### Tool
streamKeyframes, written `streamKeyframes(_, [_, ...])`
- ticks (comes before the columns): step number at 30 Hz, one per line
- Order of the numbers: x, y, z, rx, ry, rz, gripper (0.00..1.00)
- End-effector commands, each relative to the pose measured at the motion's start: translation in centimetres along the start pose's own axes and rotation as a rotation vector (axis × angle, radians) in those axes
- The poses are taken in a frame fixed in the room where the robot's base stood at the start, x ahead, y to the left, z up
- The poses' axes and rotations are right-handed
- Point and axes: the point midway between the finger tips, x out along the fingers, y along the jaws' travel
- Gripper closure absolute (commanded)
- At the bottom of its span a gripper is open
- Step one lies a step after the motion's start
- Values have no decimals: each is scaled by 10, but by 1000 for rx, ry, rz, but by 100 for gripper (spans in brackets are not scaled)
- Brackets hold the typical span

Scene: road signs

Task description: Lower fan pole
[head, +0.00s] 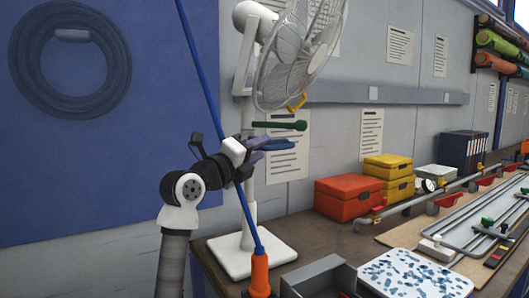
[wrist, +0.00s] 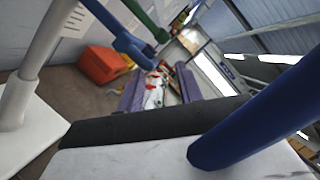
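The white fan (head: 290,50) stands on the bench on a slim upright pole (head: 250,205) with a square base (head: 252,254). A green lever (head: 285,125) and a blue lever (head: 280,145) stick out to the right near the pole's middle; a yellow lever (head: 297,101) is just below the fan head. My gripper (head: 262,149) is in front of the pole by the blue lever. In the wrist view its purple fingers (wrist: 160,94) are apart. The blue lever (wrist: 130,45) and green lever (wrist: 150,22) lie ahead of the fingers; the pole (wrist: 45,45) is at left.
A long blue rod (head: 232,160) with an orange end (head: 260,272) slants close by my wrist. On the bench are a grey tray (head: 318,275), a speckled board (head: 405,272), a red box (head: 348,198) and yellow boxes (head: 387,178). A coiled hose (head: 70,60) hangs at left.

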Motion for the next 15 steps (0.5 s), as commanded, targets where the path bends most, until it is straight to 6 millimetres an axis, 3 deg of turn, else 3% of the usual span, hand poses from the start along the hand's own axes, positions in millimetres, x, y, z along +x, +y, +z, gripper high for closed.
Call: streamKeyframes(15, [-35, 4, -3, -4, 7, 6, 64])
